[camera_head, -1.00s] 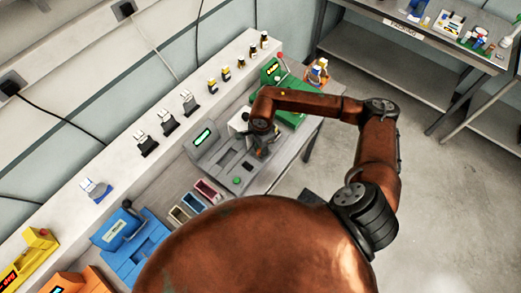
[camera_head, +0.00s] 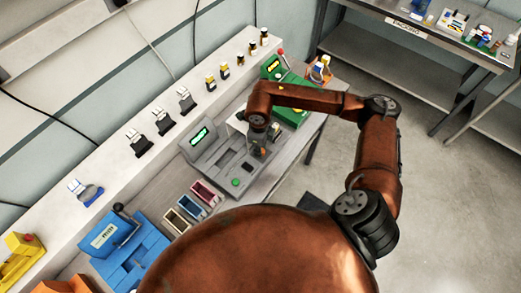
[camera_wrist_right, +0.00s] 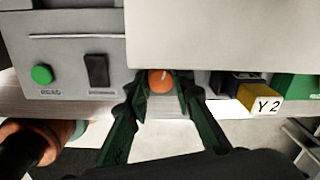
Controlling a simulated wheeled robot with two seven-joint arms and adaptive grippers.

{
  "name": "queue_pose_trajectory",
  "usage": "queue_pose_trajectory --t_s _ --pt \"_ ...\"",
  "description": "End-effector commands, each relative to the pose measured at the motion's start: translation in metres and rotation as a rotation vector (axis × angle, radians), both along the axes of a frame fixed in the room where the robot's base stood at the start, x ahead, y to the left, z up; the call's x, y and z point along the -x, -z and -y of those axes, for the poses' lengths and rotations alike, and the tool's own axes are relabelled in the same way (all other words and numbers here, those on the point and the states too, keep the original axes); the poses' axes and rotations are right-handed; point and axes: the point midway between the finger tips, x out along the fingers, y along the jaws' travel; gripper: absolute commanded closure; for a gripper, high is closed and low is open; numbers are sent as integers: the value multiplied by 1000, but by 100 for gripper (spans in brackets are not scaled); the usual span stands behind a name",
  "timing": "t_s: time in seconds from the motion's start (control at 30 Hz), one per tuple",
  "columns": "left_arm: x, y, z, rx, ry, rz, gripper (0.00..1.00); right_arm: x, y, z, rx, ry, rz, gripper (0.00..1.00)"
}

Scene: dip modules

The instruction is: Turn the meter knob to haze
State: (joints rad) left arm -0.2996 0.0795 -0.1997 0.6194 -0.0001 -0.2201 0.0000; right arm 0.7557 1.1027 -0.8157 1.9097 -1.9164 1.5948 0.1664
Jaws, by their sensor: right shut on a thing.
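The meter is a grey machine (camera_head: 205,158) with a lit green display (camera_head: 199,135) and a green button, on the bench in the head view. Its grey front panel (camera_wrist_right: 65,52) shows in the right wrist view. The orange round knob (camera_wrist_right: 160,81) sits between the fingertips of my right gripper (camera_wrist_right: 160,95), which is shut on it. In the head view my right gripper (camera_head: 257,148) is at the meter's right side and hides the knob. Any pointer or marks on the knob are too small to read. My left gripper is not in view.
A green button (camera_wrist_right: 41,75) and a black switch (camera_wrist_right: 97,70) are on the panel left of the knob. A yellow block marked Y 2 (camera_wrist_right: 261,100) is to its right. Small bins (camera_head: 190,206) and a blue machine (camera_head: 125,245) stand at the left in the head view.

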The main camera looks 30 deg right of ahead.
Motion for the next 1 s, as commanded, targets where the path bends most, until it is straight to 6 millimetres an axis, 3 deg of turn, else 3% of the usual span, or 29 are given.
queue_pose_trajectory --t_s 0.5,1.0 --pt "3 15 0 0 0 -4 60 -1 1 1 1 399 -1 100" --pt "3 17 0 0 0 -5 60 -1 0 1 0 515 1 100"
